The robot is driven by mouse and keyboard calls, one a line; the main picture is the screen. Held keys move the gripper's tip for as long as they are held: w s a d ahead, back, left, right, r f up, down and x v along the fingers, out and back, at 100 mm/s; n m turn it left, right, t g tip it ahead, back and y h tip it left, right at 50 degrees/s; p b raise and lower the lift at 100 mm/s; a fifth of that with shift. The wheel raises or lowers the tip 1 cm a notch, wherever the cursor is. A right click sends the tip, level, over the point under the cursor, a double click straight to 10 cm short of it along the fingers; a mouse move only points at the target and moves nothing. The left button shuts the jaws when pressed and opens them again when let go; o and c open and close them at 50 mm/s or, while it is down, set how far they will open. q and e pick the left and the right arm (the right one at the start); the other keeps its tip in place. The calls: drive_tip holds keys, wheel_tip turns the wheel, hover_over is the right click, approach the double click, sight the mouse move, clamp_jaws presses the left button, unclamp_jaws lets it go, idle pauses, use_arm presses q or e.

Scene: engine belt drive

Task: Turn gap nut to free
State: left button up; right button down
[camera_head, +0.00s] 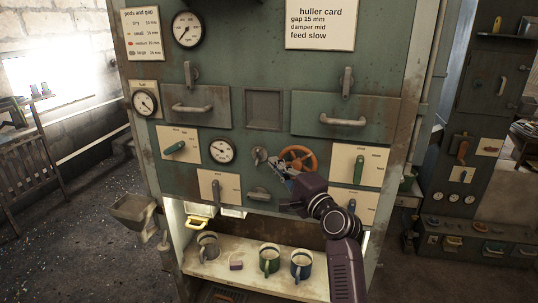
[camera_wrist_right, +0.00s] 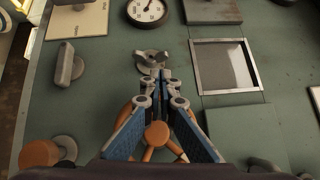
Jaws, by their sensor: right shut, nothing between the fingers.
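The gap nut appears to be the grey metal wing nut (camera_head: 259,156) on the green panel, between a round gauge and the orange handwheel. It also shows in the right wrist view (camera_wrist_right: 152,62), just beyond my fingertips. My right gripper (camera_head: 280,167) is in front of the panel at the handwheel's lower left. In the wrist view its blue fingers (camera_wrist_right: 162,80) are shut and empty, pointing at the wing nut. I cannot tell whether they touch it. The orange handwheel (camera_head: 298,160) lies behind the gripper, partly hidden by it. My left gripper is not in view.
A gauge (camera_head: 222,150) is left of the nut, and a grey handle (camera_head: 258,194) is below it. A square recess (camera_head: 263,110) is above. Green levers on cream plates (camera_head: 178,144) flank the area. Mugs (camera_head: 269,259) stand on the shelf (camera_head: 222,279) below.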

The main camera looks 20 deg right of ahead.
sight(265, 154)
drive_tip(key=shift+p+x, duration=0.4)
drive_tip(key=shift+x, duration=1.85)
drive_tip(key=shift+w+a+r+p, duration=0.25)
drive_tip(key=shift+a+r+p, duration=0.1)
drive_tip(key=shift+p, duration=0.2)
drive_tip(key=shift+s+d+r, duration=0.1)
